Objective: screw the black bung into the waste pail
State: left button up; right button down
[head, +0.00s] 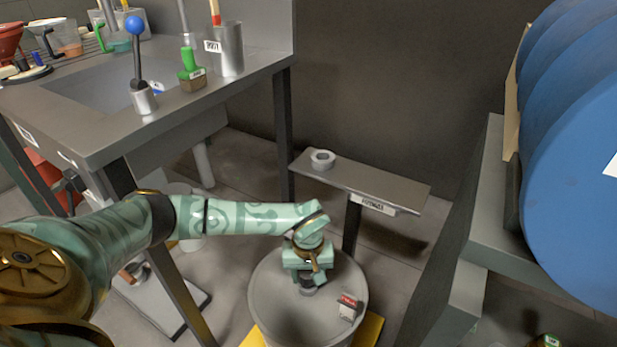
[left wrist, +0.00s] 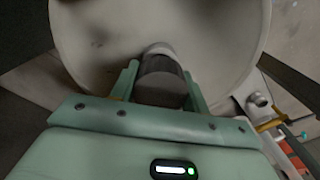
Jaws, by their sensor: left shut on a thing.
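The waste pail (head: 270,303) is a round grey drum with a flat top, low in the middle of the head view. Its pale top (left wrist: 215,40) fills the upper part of the left wrist view. My left gripper (head: 307,284) points down over the top and is shut on the black bung (left wrist: 163,88), a dark cylinder between its fingers. A lighter round collar (left wrist: 158,48) shows at the bung's far end, against the pail top. I cannot tell how deep the bung sits in it. My right gripper is in neither view.
A small red and grey block (head: 348,305) stands on the pail top, right of my gripper. A low shelf (head: 390,187) with a grey ring (head: 322,158) is behind the pail. A workbench (head: 115,122) is at left, and large blue drums (head: 575,150) are at right.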

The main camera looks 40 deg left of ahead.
pick_arm(q)
jog(key=shift+f+b, duration=0.5)
jog(key=shift+f, duration=0.5)
jog(key=o, duration=1.1)
jog(key=shift+c, duration=0.2)
